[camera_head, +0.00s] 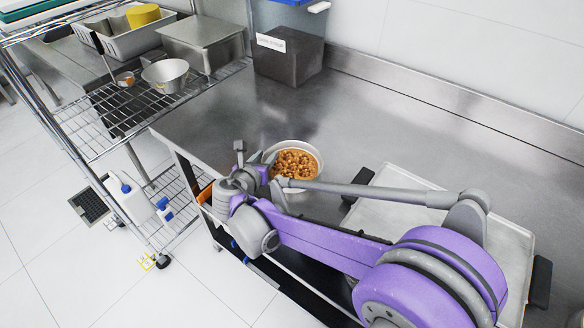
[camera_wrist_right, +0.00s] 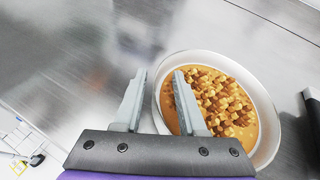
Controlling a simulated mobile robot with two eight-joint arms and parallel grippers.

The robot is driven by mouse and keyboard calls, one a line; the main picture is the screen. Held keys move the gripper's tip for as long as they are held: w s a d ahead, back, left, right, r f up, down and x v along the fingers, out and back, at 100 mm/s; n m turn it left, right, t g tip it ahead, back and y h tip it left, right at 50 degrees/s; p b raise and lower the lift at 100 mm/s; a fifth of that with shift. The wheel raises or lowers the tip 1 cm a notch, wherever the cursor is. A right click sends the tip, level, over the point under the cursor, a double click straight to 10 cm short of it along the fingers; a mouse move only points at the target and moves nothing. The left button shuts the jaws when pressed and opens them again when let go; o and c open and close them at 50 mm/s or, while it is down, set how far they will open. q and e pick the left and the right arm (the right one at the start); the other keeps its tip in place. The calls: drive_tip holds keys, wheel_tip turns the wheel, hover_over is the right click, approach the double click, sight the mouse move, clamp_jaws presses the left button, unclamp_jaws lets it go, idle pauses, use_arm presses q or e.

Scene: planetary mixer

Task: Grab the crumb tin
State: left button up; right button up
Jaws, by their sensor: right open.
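The crumb tin (camera_head: 297,163) is a round, pale metal tin filled with orange-brown crumbs and cubes, standing on the steel counter. It also shows in the right wrist view (camera_wrist_right: 262,100), right of centre. My right gripper (camera_head: 249,154) is at the tin's left side in the head view, open and empty. In the right wrist view its fingers (camera_wrist_right: 160,74) point toward the tin. The tin's near-left rim appears between the two fingers, and the right finger overlaps the crumbs. I cannot tell whether either finger touches the tin. My left gripper is out of view.
A pale tray (camera_head: 515,240) with dark handles lies on the counter (camera_head: 230,120) at right, partly behind my arm. A dark bin (camera_head: 288,62) stands at the back. A wire rack (camera_head: 95,130) at left holds a metal bowl (camera_head: 165,77). The counter behind the tin is clear.

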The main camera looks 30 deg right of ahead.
clamp_jaws()
idle(1.3)
